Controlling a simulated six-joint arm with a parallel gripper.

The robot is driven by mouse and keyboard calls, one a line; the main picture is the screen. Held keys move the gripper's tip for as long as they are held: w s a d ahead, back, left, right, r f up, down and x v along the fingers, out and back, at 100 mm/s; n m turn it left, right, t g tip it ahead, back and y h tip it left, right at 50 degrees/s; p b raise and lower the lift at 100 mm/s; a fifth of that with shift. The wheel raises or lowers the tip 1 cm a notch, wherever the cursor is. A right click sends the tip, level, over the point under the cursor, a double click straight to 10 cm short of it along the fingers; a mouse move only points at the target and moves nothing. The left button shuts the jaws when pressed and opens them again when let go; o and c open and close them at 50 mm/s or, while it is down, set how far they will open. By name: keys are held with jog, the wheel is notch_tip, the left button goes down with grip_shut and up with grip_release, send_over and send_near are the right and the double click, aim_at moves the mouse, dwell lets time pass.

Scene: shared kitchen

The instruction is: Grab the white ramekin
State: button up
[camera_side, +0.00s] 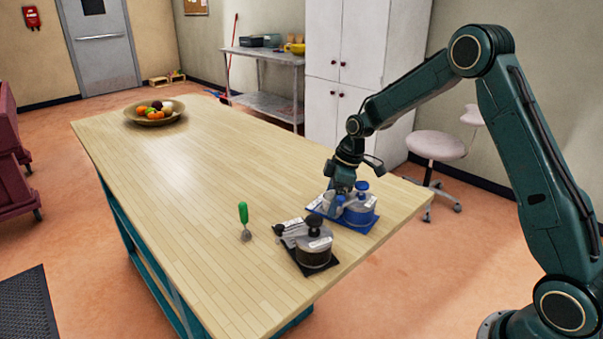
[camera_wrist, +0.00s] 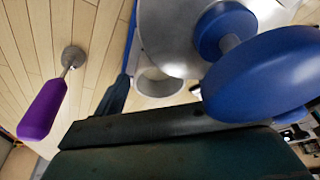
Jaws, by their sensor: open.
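A small white ramekin (camera_wrist: 160,84), round and open-topped, shows in the wrist view just beyond my gripper (camera_wrist: 157,92). The left finger is beside its left edge; the right finger is mostly hidden behind a blue knob. In the side view my gripper (camera_side: 338,203) is low over the blue tray (camera_side: 358,228). My gripper is open. I cannot tell whether the fingers touch the ramekin.
A blue-knobbed canister (camera_side: 361,209) stands close on the right. Nearby is a black tray (camera_side: 318,270) with black-knobbed containers. A green-handled tool (camera_side: 243,217) stands left; the wrist view shows a purple-handled tool (camera_wrist: 43,108). A fruit bowl (camera_side: 155,118) sits far left. The table's middle is clear.

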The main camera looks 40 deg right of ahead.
jog(key=shift+c, duration=0.4)
jog(key=c, duration=1)
jog(key=shift+o, duration=0.2)
jog(key=shift+r, duration=0.1)
notch_tip(320, 180, up, 20)
